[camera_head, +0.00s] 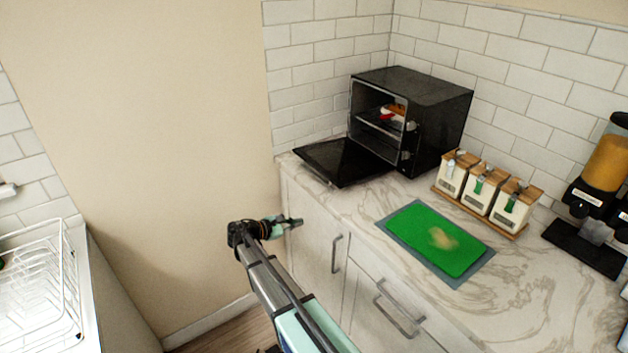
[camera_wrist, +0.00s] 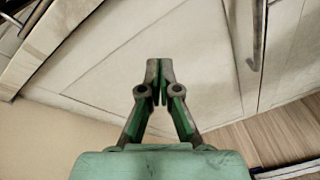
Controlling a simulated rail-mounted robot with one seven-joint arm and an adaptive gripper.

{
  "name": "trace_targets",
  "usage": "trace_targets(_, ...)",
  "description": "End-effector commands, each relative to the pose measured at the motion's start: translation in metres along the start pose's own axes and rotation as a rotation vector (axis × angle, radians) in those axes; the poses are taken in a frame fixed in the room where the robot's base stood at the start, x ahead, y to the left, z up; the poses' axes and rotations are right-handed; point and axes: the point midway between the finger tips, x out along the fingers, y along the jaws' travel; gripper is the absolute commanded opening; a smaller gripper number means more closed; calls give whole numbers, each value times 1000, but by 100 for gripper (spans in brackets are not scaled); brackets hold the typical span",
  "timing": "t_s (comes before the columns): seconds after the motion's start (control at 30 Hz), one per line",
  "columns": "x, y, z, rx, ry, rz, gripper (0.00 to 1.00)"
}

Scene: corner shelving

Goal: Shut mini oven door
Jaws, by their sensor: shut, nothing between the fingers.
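The black mini oven (camera_head: 428,113) stands on the counter in the corner. Its door (camera_head: 346,160) is hinged at the bottom and lies folded down, open, with its outer edge near the counter's left end. A red and brown item (camera_head: 392,112) sits on the rack inside. My gripper (camera_head: 299,222) is shut and empty, in front of the cabinet, below the counter top and below the oven door, touching neither. In the wrist view my gripper (camera_wrist: 153,73) shows its fingertips together against the white cabinet front (camera_wrist: 190,60); the oven is out of that view.
A dish rack (camera_head: 40,285) is at lower left. Cabinet handles (camera_head: 336,253) stick out near my arm.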

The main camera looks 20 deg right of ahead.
Motion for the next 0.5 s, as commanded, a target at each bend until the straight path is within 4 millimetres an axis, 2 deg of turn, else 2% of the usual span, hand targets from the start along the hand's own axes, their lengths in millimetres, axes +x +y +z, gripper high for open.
trace_targets(0.03, -4, 37, 13, -67, -74, 53, 0)
trace_targets(0.1, -10, 68, 34, -182, -185, 109, 0)
trace_targets(0.13, -12, 77, 41, -233, -232, 126, 0)
trace_targets(0.2, -17, 88, 53, -345, -325, 148, 0)
trace_targets(0.3, -22, 93, 66, -456, -397, 148, 0)
trace_targets(0.5, -18, 93, 70, -534, -408, 128, 0)
